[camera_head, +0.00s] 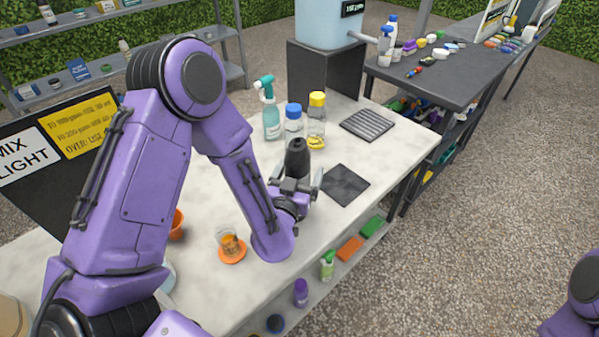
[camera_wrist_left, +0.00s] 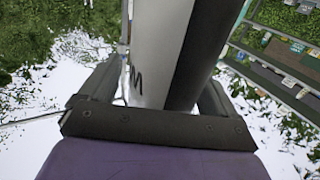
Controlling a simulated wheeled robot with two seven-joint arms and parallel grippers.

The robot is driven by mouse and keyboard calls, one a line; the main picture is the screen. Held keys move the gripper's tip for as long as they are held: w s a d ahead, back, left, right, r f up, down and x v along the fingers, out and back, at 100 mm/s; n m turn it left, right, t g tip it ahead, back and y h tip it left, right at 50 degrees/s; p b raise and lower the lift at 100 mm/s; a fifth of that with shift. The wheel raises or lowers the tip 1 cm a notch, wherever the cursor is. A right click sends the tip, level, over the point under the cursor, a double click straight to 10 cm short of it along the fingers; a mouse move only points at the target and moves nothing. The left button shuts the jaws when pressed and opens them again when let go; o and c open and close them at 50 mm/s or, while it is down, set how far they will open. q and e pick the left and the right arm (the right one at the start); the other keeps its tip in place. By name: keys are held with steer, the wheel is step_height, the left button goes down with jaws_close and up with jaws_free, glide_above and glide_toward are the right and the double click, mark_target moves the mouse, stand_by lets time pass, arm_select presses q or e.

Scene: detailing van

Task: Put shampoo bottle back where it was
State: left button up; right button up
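A dark bottle with a narrow top (camera_head: 297,157), which I take to be the shampoo bottle, is upright between the fingers of my left gripper (camera_head: 296,185). The fingers lie on both sides of it, and its lower part is hidden by the gripper. In the left wrist view a pale and dark bottle body (camera_wrist_left: 160,60) fills the space between the fingers of the left gripper (camera_wrist_left: 158,95). I cannot tell whether its base touches the counter. My right gripper is out of view; only part of the right arm shows at the lower right.
Behind the bottle stand a teal spray bottle (camera_head: 271,122), a blue-capped bottle (camera_head: 293,120) and a yellow-capped bottle (camera_head: 317,118). A dark square mat (camera_head: 344,185) and a ribbed mat (camera_head: 367,124) lie to the right. A glass (camera_head: 230,241) sits on an orange coaster (camera_head: 232,256).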

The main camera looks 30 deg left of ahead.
arm_select(q)
steer(key=shift+s+d, duration=0.15)
steer(key=shift+s, duration=0.25)
steer(key=s+d+p, duration=0.2)
steer(key=s+p, duration=0.2)
steer(key=s, duration=0.7)
steer(key=shift+r, duration=0.2)
